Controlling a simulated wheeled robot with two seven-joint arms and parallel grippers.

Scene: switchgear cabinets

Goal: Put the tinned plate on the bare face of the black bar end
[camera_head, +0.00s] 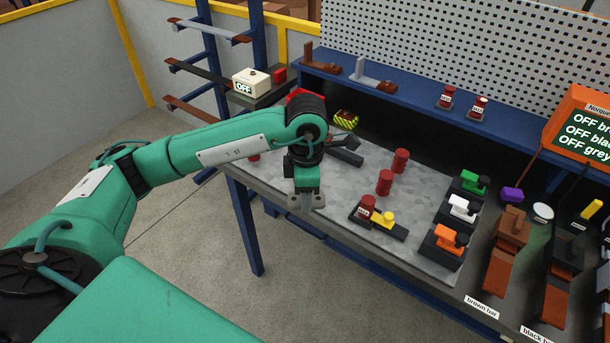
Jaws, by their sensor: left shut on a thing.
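My left gripper (306,193) points down in front of the grey-topped bench's near left edge. It is shut on a small flat grey piece, which looks like the tinned plate (307,203); the fingers partly hide it. The black bar end (555,302) is at the lower right, a copper-coloured face behind a label reading "black b...", which is cut off by the frame edge. A dark block (567,252) stands behind that face. The gripper is far to the left of it. My right gripper is not in view.
The bench top (335,195) carries dark red cylinders (401,161) and a row of green, white and orange-handled blocks (450,240). The brown bar end (497,275) lies left of the black one. A blue shelf (420,95) and an orange display (585,130) stand behind.

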